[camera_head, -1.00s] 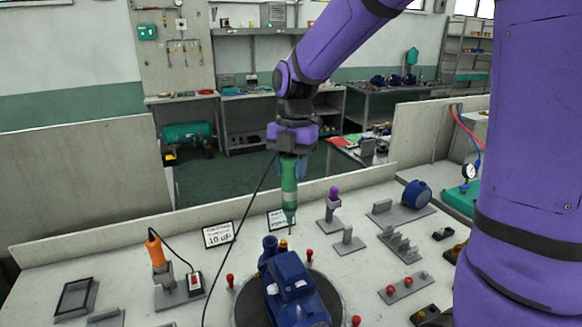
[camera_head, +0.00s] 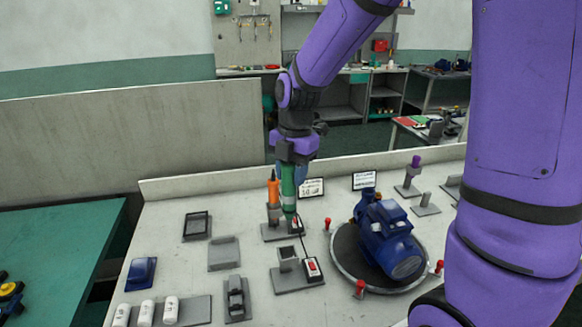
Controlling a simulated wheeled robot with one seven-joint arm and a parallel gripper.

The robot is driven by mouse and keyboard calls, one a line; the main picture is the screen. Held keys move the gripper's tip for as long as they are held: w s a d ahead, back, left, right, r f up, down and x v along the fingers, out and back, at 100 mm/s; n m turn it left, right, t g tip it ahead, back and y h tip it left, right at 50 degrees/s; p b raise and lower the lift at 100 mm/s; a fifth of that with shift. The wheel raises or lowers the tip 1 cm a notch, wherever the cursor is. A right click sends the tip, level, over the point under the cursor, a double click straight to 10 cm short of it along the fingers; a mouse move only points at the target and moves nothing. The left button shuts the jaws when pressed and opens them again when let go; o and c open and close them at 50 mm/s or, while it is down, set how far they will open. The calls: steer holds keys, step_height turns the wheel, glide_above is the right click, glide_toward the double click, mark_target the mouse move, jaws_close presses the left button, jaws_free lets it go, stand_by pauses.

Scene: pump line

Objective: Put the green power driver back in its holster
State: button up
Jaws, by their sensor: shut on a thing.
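My gripper (camera_head: 290,163) is shut on the green power driver (camera_head: 288,191), which hangs upright with its tip down. A black cable runs down from the driver towards a switch box (camera_head: 312,268) with a red switch. Beside that box is an empty grey stand (camera_head: 287,258) on a grey base, which looks like the driver's holster. It lies below the driver in the picture. The driver's tip overlaps the orange tool's stand, so I cannot tell its height.
A blue pump (camera_head: 388,238) sits on a round dark plate at right, with red-topped pins around it. Grey fixtures (camera_head: 223,253), a black frame (camera_head: 196,226) and white cylinders (camera_head: 146,313) stand at left.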

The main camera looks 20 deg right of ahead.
mark_target(289, 211)
steer(key=shift+a+f, duration=0.3)
steer(key=shift+f, duration=2.15)
steer(key=shift+f, duration=5.95)
